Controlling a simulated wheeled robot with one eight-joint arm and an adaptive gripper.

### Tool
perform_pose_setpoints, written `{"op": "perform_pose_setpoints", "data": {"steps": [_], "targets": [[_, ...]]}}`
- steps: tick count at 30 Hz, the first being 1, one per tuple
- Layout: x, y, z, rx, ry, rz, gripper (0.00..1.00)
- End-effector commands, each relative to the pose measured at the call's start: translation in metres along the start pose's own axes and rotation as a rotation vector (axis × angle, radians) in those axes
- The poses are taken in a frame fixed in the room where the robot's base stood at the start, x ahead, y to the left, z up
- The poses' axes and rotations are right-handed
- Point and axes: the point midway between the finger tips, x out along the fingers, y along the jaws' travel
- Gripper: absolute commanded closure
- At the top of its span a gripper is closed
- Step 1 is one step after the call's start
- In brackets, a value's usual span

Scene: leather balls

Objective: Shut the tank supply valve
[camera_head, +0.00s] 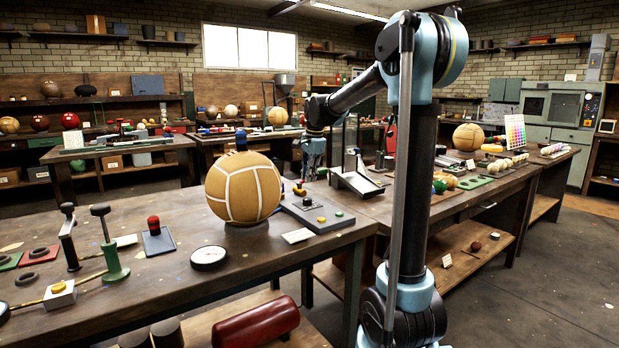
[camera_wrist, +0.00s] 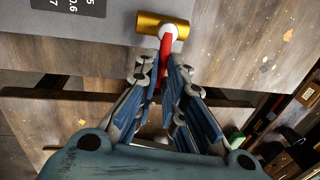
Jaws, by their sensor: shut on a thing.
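In the wrist view, a brass valve body (camera_wrist: 148,22) lies across the top, with a pale round hub at its right part. A red lever (camera_wrist: 166,48) runs from the hub down the picture, roughly crosswise to the brass body. My gripper (camera_wrist: 163,64) is shut on the red lever, one blue finger on each side. The fingers hide the lever's far end. In the head view my gripper (camera_head: 313,163) is low over the benches, behind the big tan ball; I cannot make out the valve there.
A tan panelled ball (camera_head: 243,190) stands on the near bench (camera_head: 150,285), left of my gripper. A grey button box (camera_head: 318,212) and a metal tray (camera_head: 357,180) are close by. In the wrist view, a dark label (camera_wrist: 72,6) lies left of the valve.

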Motion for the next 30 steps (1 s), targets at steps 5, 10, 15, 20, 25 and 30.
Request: {"op": "perform_pose_setpoints", "data": {"steps": [5, 10, 15, 20, 25, 30], "targets": [[0.0, -0.001, 0.001, 0.001, -0.001, -0.002, 1.0], [0.0, -0.001, 0.0, 0.0, -0.001, -0.001, 0.7], [0.0, 0.0, 0.0, 0.0, -0.001, -0.001, 0.7], [-0.004, 0.0, 0.0, 0.0, -0.001, 0.0, 0.7], [-0.023, 0.0, 0.0, 0.0, -0.001, 0.0, 0.7], [-0.054, -0.001, 0.0, 0.0, -0.001, 0.0, 0.7]]}}
